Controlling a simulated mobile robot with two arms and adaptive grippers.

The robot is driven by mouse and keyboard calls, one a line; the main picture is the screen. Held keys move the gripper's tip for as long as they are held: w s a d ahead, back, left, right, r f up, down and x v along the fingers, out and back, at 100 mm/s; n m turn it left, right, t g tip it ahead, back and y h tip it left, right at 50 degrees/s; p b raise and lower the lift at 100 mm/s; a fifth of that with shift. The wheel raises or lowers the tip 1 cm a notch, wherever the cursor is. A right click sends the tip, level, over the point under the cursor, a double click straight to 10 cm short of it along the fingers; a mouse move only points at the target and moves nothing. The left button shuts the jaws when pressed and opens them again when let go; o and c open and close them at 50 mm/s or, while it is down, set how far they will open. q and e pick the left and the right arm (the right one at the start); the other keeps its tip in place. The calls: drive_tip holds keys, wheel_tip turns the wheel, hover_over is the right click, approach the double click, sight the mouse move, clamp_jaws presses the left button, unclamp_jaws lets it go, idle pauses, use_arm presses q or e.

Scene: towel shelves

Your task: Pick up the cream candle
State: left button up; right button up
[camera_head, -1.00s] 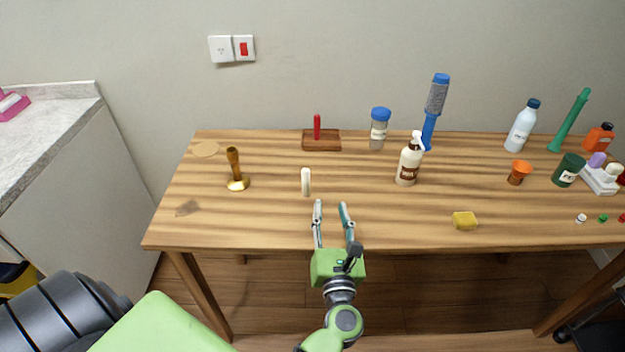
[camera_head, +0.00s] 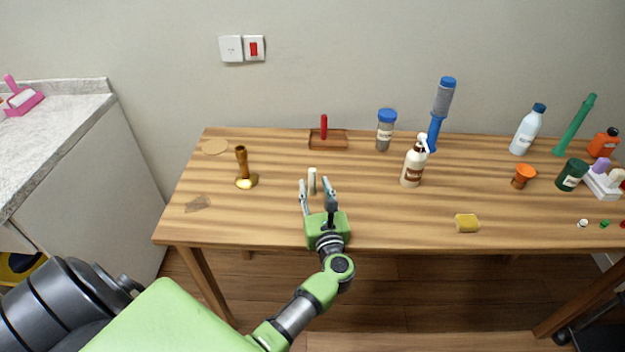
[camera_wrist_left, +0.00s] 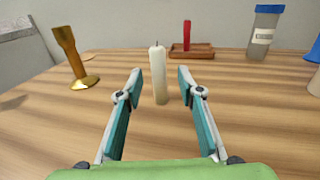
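The cream candle (camera_head: 312,178) stands upright on the wooden table, left of the middle. In the left wrist view the candle (camera_wrist_left: 158,75) shows its dark wick and stands just beyond and between the fingertips. My left gripper (camera_head: 316,183) is open and empty, low over the table, with its fingers pointing at the candle. In the left wrist view the gripper (camera_wrist_left: 158,82) has a finger on each side, with a gap to the candle. The candle's lower part is partly hidden by the gripper in the head view. My right gripper is not in view.
A brass candle holder (camera_head: 246,180) stands left of the candle. A red candle (camera_head: 323,127) stands at a wooden tray (camera_head: 340,146) behind it. A pump bottle (camera_head: 412,168) and a blue-lidded jar (camera_head: 385,137) are to the right. A yellow sponge (camera_head: 467,223) lies near the front edge.

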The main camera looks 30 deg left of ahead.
sight(313, 182)
use_arm(q)
drive_tip(key=x, duration=0.3)
drive_tip(key=shift+w+a, duration=0.1)
drive_tip(key=shift+a, duration=0.1)
drive_tip(key=shift+c, duration=0.3)
clamp_jaws()
drive_tip(key=shift+r, duration=0.1)
